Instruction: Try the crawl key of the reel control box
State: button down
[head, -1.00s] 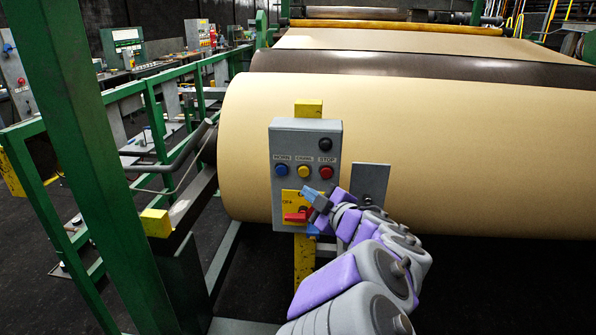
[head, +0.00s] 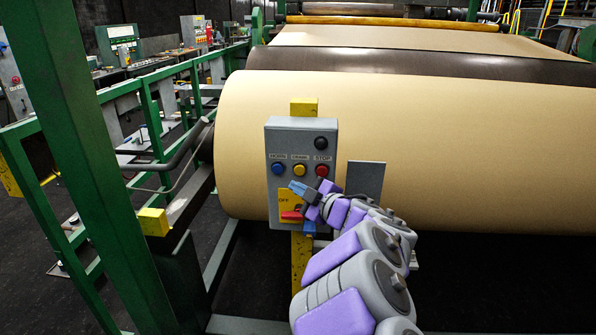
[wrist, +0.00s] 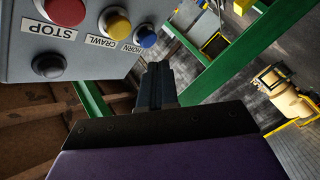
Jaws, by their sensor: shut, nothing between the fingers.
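The grey reel control box (head: 273,187) is upright in front of the big tan roll. Its yellow crawl key (head: 299,171) sits between the blue horn key (head: 278,169) and the red stop key (head: 321,170). My gripper (head: 296,187) is shut and empty, just below the crawl key in the head view. In the wrist view my gripper's fingers (wrist: 157,80) show near the box edge; the crawl key (wrist: 117,23) is up and left of them, the horn key (wrist: 146,37) nearer. I see a gap to the keys there; no contact is visible.
A black button (head: 320,141) is above the stop key. A yellow OFF plate with a red switch handle (head: 291,215) lies just below my gripper. The tan roll (head: 450,150) fills the space behind. A green post and rails (head: 75,150) stand at left.

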aim_at(302, 175)
jog(key=shift+w+d+r+p, duration=0.15)
jog(key=shift+w+p, duration=0.75)
jog(key=shift+w, duration=1.35)
jog(key=shift+w, duration=0.1)
dwell(0.3)
jog(key=shift+w+d+p, duration=0.1)
jog(key=shift+w+p, duration=0.15)
jog(key=shift+p, duration=0.25)
jog(key=shift+w+p, duration=0.35)
jog(key=shift+w, duration=0.15)
dwell(0.6)
jog(key=shift+s, duration=0.95)
